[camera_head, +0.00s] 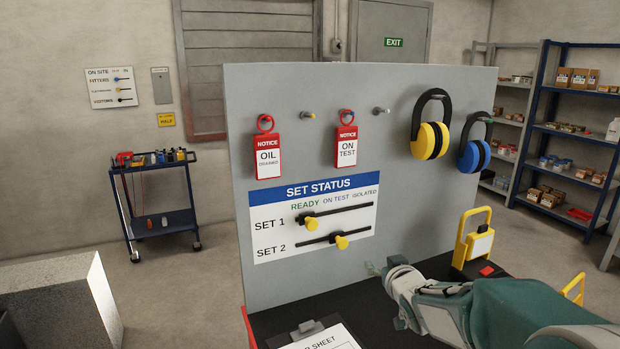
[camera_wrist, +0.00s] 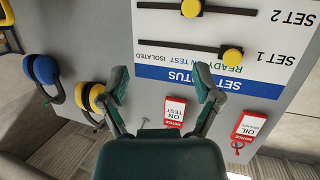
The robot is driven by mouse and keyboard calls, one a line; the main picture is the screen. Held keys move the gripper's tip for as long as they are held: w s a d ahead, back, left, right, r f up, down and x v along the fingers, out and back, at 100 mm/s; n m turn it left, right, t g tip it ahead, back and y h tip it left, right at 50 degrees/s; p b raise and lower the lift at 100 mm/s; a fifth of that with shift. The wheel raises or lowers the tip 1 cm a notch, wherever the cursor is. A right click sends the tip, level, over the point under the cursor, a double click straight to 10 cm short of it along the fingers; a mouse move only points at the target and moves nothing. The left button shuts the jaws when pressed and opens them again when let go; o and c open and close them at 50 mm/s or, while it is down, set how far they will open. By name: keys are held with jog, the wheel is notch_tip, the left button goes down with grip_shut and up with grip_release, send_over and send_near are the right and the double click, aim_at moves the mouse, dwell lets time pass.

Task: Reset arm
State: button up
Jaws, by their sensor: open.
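My gripper (camera_head: 376,269) is at the lower right of the grey board (camera_head: 400,200), with my arm reaching in from the right. In the wrist view, which is upside down, my gripper (camera_wrist: 164,84) is open with nothing between its fingers. The SET STATUS panel (camera_head: 280,240) has two sliders. The yellow SET 1 knob (camera_head: 310,223) sits under READY. The yellow SET 2 knob (camera_head: 341,242) sits about under ON TEST. In the wrist view the SET 1 knob (camera_wrist: 232,54) and SET 2 knob (camera_wrist: 191,8) are beyond the fingers. I cannot tell whether a finger touches the board.
Red notice tags OIL DRAINED (camera_head: 267,156) and ON TEST (camera_head: 346,147) hang on the board, beside yellow earmuffs (camera_head: 430,140) and blue earmuffs (camera_head: 474,155). A yellow padlock-like item (camera_head: 474,240) and a clipboard (camera_head: 325,340) are on the black bench. A tool cart (camera_head: 165,222) stands left.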

jog(key=s+a+m+g+h, duration=0.1)
jog(key=s+g, duration=0.8)
jog(key=s, duration=2.4)
jog(key=shift+a+f+m+h, duration=0.25)
jog(key=shift+m+h, duration=0.15)
jog(key=shift+m, duration=0.3)
